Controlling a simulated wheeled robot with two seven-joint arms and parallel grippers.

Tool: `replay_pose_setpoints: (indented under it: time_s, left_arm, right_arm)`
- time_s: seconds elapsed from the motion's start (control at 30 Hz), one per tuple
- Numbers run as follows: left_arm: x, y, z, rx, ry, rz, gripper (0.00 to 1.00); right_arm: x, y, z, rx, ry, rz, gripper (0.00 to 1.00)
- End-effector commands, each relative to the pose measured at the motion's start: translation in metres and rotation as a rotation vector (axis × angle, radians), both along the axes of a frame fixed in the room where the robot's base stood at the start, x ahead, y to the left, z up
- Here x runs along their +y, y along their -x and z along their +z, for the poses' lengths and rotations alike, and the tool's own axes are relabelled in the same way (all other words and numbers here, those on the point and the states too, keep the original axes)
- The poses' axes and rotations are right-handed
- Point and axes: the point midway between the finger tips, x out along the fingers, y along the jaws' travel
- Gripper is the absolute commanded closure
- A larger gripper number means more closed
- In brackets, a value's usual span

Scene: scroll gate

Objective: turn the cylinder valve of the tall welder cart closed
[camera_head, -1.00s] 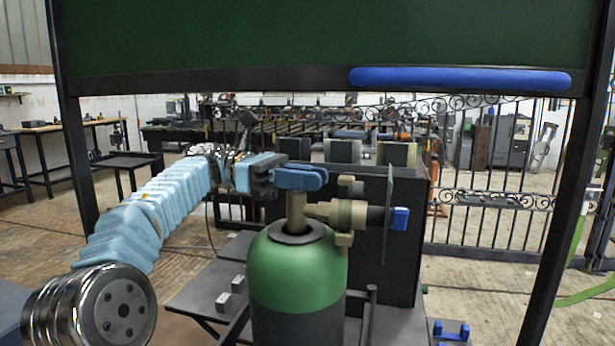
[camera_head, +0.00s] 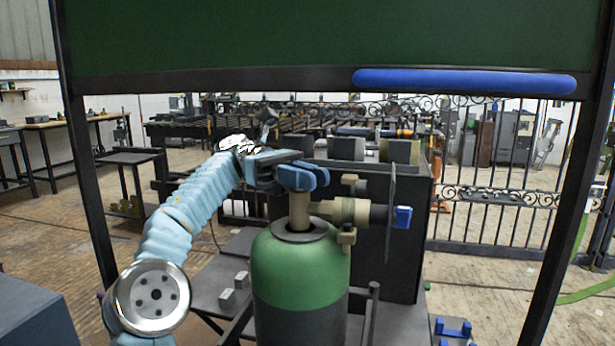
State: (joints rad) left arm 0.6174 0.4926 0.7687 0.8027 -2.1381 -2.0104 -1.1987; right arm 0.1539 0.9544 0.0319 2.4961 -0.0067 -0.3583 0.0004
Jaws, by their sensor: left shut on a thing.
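The green gas cylinder (camera_head: 298,272) stands upright on the welder cart (camera_head: 218,290), in front of the cart's dark cabinet (camera_head: 350,262). A brass valve stem (camera_head: 299,212) rises from its top, with a blue valve handle (camera_head: 312,178) on it. A brass regulator (camera_head: 345,211) with a blue knob (camera_head: 403,217) sticks out to the right. My left gripper (camera_head: 284,176) comes in from the left and is shut on the blue valve handle. Its fingers hide the handle's left part. My right gripper is not in view.
A dark green gate panel (camera_head: 330,32) with a blue bar (camera_head: 464,82) hangs across the top, between dark posts. Black ironwork fencing (camera_head: 500,210) stands behind on the right. Blue brackets (camera_head: 453,328) lie at the bottom right. Workbenches line the back left.

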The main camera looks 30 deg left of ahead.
Motion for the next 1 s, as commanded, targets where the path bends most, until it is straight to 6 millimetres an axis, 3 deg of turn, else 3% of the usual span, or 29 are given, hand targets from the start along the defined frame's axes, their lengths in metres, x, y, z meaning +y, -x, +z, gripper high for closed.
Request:
replay_pose_setpoints:
  time_s: [0.23, 0.27, 0.4, 1.0]
  left_arm:
    - [-0.0001, 0.0, -0.0003, 0.001, -0.001, 0.0, 1.0]
    - [-0.0001, -0.0001, -0.0003, 0.001, -0.001, 0.0, 0.79]
    - [-0.0002, 0.0, -0.0003, 0.001, -0.001, 0.0, 0.6]
    - [-0.0006, 0.0, -0.0002, 0.002, -0.002, 0.011, 0.6]
  right_arm:
    - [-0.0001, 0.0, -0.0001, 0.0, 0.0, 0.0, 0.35]
    - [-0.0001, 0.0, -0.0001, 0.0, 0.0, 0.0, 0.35]
    - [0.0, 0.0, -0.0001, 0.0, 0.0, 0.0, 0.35]
    - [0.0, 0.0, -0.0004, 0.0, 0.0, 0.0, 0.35]
